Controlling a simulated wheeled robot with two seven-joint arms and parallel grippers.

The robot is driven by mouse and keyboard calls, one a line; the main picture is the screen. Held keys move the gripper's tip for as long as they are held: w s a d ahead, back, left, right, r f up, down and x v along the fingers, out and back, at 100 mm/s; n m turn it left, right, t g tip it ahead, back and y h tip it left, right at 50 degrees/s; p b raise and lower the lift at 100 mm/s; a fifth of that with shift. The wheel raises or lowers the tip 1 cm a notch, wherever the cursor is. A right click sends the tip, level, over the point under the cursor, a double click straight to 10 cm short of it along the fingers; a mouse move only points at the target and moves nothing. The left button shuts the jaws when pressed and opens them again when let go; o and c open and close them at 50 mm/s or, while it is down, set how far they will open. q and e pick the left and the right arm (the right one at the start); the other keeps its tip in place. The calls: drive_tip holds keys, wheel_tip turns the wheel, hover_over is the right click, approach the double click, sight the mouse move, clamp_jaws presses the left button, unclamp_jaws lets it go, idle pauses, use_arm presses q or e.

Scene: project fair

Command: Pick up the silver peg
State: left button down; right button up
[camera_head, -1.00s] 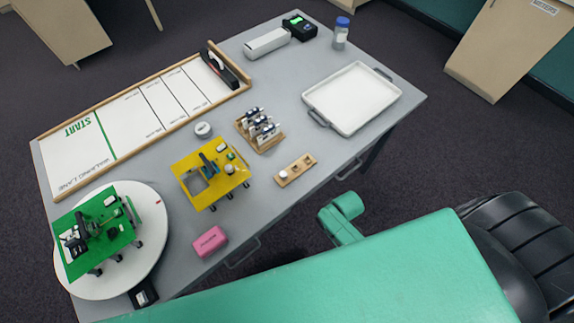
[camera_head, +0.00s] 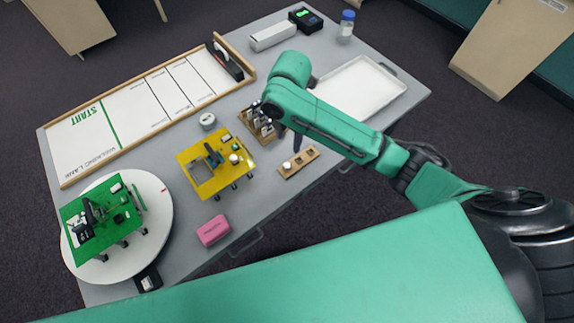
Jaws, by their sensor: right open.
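A small pale, silvery peg (camera_head: 287,166) stands at the left end of a small wooden block (camera_head: 299,162) near the table's front edge. The other spots on the block look like dark, empty holes. My right gripper (camera_head: 289,138) hangs over the table just behind the block, its dark fingers pointing down. It is open, with nothing visible between the fingers. It appears above and apart from the peg. My left gripper is out of view.
A wooden rack of small items (camera_head: 262,126) is partly hidden by my right arm. A yellow board on legs (camera_head: 203,189), a pink block (camera_head: 213,230) and a round tin (camera_head: 208,120) stand to the left. A white tray (camera_head: 380,80) lies behind my arm.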

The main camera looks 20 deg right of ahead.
sight(287, 165)
wheel_tip(287, 165, down, 14)
drive_tip(key=shift+w+a+f+p, duration=0.1)
drive_tip(key=shift+f+p, duration=0.05)
drive_tip(key=shift+p, duration=0.95)
clamp_jaws()
